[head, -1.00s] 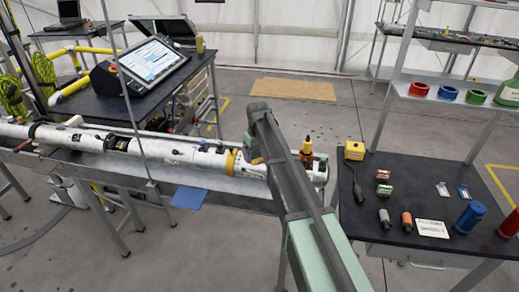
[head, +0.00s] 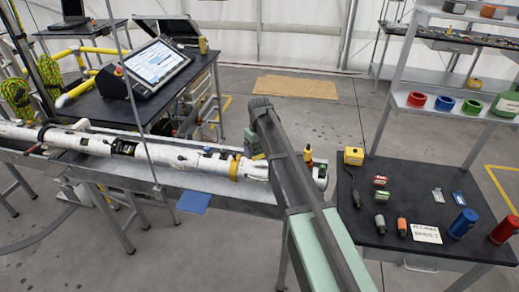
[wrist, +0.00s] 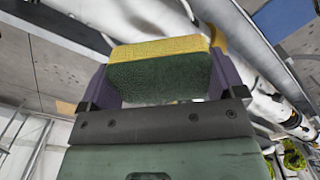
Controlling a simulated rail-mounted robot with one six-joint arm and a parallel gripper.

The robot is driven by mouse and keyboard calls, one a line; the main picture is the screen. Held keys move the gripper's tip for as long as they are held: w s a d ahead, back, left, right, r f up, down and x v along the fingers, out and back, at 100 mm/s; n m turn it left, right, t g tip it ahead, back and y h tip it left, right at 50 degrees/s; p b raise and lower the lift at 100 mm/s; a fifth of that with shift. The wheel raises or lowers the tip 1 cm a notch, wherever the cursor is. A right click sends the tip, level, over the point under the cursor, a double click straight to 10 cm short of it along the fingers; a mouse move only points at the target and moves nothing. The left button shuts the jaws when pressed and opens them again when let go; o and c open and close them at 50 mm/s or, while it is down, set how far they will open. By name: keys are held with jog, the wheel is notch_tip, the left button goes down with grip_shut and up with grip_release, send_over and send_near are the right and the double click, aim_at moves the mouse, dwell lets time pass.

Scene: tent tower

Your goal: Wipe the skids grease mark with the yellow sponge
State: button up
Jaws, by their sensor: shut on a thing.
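The sponge (wrist: 158,72), yellow with a dark green face, is held between the purple fingers of my gripper (wrist: 165,85) in the wrist view. My gripper is shut on it, with the green face towards the camera. In the head view my arm mostly hides the gripper (head: 253,148), which is over the right part of the long bench, close to the white tool string (head: 190,158). I cannot tell whether the sponge touches any surface. I cannot make out a grease mark in either view.
The dark table (head: 365,230) at right holds a yellow box (head: 353,156), small cans and a blue cylinder (head: 463,222). A console (head: 160,66) stands behind.

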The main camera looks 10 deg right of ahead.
jog(key=shift+f, duration=0.1)
notch_tip(320, 180, up, 3)
jog(key=p, duration=0.3)
